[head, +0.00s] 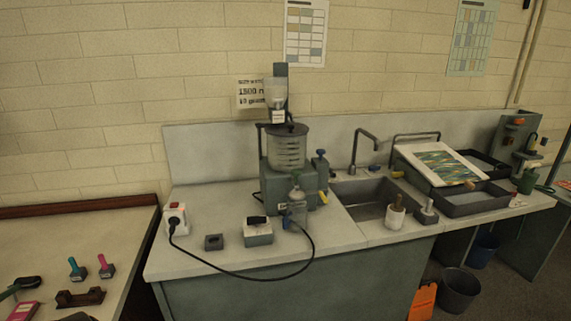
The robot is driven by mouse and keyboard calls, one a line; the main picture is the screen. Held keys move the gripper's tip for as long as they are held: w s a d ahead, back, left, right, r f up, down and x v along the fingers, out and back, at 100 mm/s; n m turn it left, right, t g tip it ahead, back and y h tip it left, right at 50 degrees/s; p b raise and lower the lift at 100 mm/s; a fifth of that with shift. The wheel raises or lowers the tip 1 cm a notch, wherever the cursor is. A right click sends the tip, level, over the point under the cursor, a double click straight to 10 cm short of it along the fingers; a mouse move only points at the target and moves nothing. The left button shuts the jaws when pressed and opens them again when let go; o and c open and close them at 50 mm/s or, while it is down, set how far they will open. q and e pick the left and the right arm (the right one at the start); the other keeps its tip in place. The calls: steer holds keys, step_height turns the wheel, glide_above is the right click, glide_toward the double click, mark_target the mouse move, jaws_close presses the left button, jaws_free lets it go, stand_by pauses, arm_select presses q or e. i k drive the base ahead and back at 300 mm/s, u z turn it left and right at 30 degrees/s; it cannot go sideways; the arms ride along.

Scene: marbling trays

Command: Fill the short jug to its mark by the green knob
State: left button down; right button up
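A grey dispenser unit (277,187) stands on the counter, with a clear vessel (287,150) with marking lines on it and a labelled clear hopper above. A small grey fitting with a pale rounded top (296,193) stands at its front; a small greenish part (295,180) tops it, but I cannot tell whether that is the green knob. A blue-grey knob (320,156) and a yellow piece (323,197) are on its right. I cannot pick out the short jug with certainty. Neither of my grippers is in view.
A sink (360,213) with a tap lies right of the unit; a white pot (395,218) stands at its edge. Dark trays (470,201) and a marbled sheet (446,165) are beyond. A black cable (240,277) loops across the counter front from a white socket box (176,218).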

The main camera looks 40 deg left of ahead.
mark_target(295, 172)
steer(key=z, duration=0.3)
steer(key=i, duration=0.75)
steer(key=u, duration=0.45)
steer(key=i, duration=0.9)
steer(key=u, duration=0.85)
